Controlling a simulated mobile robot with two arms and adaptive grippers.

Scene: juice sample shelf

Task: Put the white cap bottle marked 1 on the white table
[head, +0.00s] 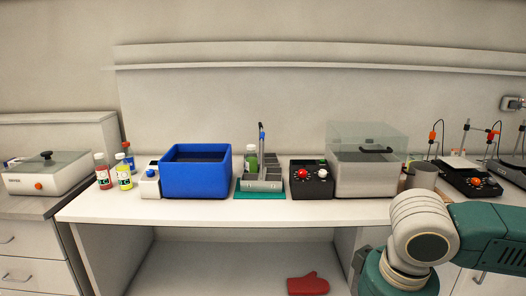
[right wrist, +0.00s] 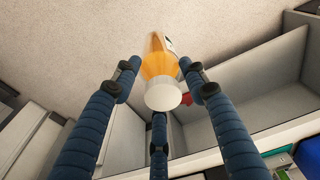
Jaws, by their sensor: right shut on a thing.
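My right gripper (right wrist: 160,82) is closed around a bottle of orange liquid (right wrist: 158,66) with a white cap (right wrist: 163,97). The cap faces the wrist camera, and the bottle's far end points away from it. Part of a dark mark shows on the bottle's label, but I cannot read it. In the head view my right arm comes in at the lower right; its gripper and the bottle are outside that view. The white table (head: 120,208) runs across the middle of the head view. My left gripper is not in view.
On the table stand a red bottle (head: 103,173), a yellow bottle (head: 124,173), a blue bin (head: 197,180), a grey rack (head: 260,186), a black control box (head: 312,182) and a clear-lidded box (head: 366,175). A bare strip runs along its front. A red mitt (head: 308,285) lies below.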

